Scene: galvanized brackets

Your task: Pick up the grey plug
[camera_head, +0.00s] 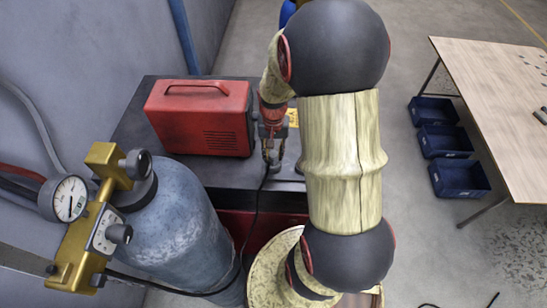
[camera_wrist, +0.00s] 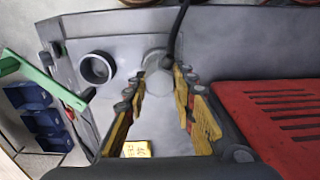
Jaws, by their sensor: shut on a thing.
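The grey plug (camera_wrist: 156,62) shows in the wrist view as a pale grey rounded piece, with a black cable (camera_wrist: 180,27) running from its side towards the top edge. My gripper (camera_wrist: 161,84), with yellow finger pads, has its fingertips on either side of the plug and is shut on it. In the head view my gripper (camera_head: 272,148) points down over the dark cart top, right of the red machine. The plug is too small and covered to make out there. The cable (camera_head: 262,188) hangs from near the fingertips over the cart's front edge. Whether the plug touches the cart top is unclear.
The red machine (camera_head: 203,118) stands close left of my gripper on the cart (camera_head: 135,118). A gas cylinder (camera_head: 180,225) with a gauge stands in front. A dark round ring (camera_wrist: 97,67) and a green object (camera_wrist: 38,76) lie nearby. Blue bins (camera_head: 445,142) and a wooden table (camera_head: 490,85) are right.

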